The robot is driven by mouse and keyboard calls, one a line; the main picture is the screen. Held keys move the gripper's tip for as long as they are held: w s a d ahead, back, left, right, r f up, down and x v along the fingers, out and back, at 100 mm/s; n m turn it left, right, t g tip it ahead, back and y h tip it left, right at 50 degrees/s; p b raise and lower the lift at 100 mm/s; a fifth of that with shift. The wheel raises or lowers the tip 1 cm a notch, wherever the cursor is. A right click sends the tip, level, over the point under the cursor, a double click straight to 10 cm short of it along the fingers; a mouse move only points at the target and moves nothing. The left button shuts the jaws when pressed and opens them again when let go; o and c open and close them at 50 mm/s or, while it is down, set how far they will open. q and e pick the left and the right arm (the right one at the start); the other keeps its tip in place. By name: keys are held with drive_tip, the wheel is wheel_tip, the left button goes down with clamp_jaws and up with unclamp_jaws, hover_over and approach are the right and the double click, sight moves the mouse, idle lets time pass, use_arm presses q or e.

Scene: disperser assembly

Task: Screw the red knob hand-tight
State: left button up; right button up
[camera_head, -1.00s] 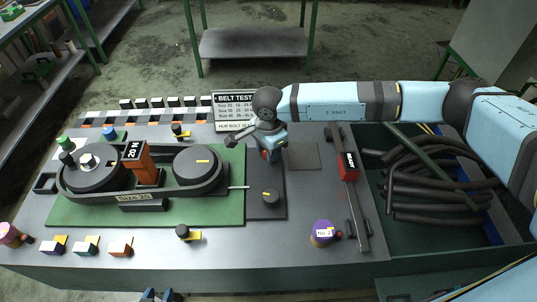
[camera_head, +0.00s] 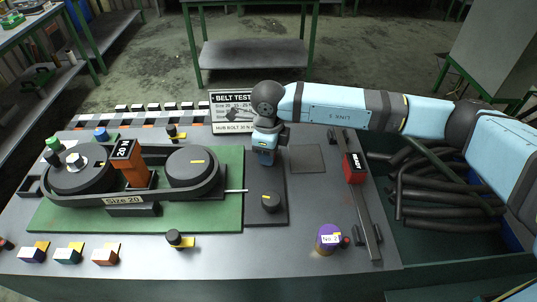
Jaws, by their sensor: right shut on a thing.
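My right gripper (camera_head: 264,162) points down at the top of the dark plate on the right of the green belt-test base (camera_head: 75,215). It is shut; its own body hides its fingertips and most of what it holds, which seems to be the red knob. The belt rig has two dark pulleys, the right one (camera_head: 192,166) with a yellow mark, and an orange post (camera_head: 131,168) between them. A black knob (camera_head: 270,202) sits on the dark plate below the gripper. My left gripper is out of view.
A red block (camera_head: 355,168) sits on a dark rail to the right. A purple cylinder (camera_head: 328,240) stands near the front. A bin of black hoses (camera_head: 440,190) is at right. Small coloured blocks (camera_head: 105,257) line the front left. A sign (camera_head: 229,112) stands behind the gripper.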

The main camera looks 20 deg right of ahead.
drive_tip(key=shift+m+b, duration=0.35)
drive_tip(key=shift+m, duration=0.85)
drive_tip(key=shift+r, duration=0.1)
drive_tip(key=o, duration=0.9)
wheel_tip(320, 180, up, 14)
drive_tip(key=shift+f+b, duration=0.15)
drive_tip(key=shift+b, duration=0.2)
drive_tip(key=shift+s+f, duration=0.1)
